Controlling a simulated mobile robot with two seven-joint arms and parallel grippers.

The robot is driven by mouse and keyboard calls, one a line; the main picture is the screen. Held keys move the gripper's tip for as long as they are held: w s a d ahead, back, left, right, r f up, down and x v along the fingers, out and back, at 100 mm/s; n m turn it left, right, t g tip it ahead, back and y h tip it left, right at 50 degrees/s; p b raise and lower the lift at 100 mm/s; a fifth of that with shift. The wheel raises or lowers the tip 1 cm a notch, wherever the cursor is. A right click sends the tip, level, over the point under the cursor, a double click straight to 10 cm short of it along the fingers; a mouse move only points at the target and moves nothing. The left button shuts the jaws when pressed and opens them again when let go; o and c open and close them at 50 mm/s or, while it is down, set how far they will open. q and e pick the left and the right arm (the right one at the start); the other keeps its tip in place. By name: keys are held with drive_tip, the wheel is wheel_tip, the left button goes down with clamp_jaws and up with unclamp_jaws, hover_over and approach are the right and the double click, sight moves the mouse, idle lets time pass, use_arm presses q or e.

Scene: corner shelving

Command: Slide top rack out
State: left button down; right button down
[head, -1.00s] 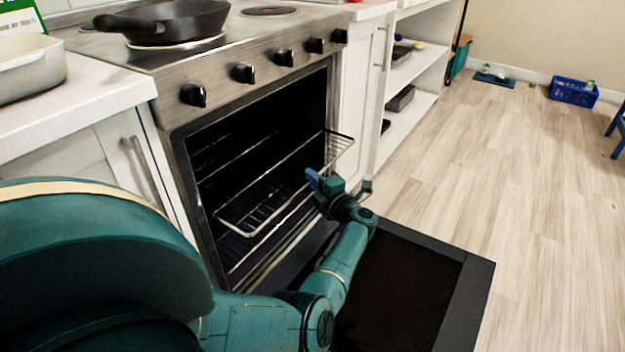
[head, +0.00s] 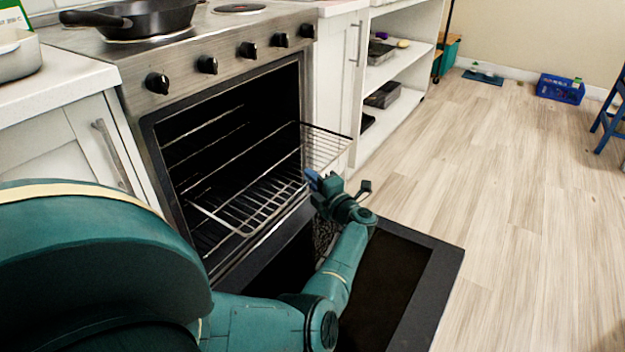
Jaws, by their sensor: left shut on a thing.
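The oven (head: 222,92) stands open, with its door (head: 405,290) folded down flat in front. The wire top rack (head: 262,198) sticks out of the oven opening, over the inner edge of the door. My left gripper (head: 313,181) is shut on the front rail of this rack, right of its middle. The blue fingertips hide the gripped part of the rail. The back of the rack lies in the dark oven, where its end is hard to see. My right gripper is not in view.
A black pan (head: 140,18) sits on the stove top. A white cabinet (head: 343,85) and open shelves (head: 400,75) stand right of the oven. A blue basket (head: 560,88) lies on the floor far right. The wooden floor (head: 520,210) right of the door is clear.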

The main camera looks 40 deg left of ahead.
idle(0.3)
use_arm(q)
drive_tip(key=c, duration=1.5)
unclamp_jaws()
drive_tip(key=shift+d, duration=0.1)
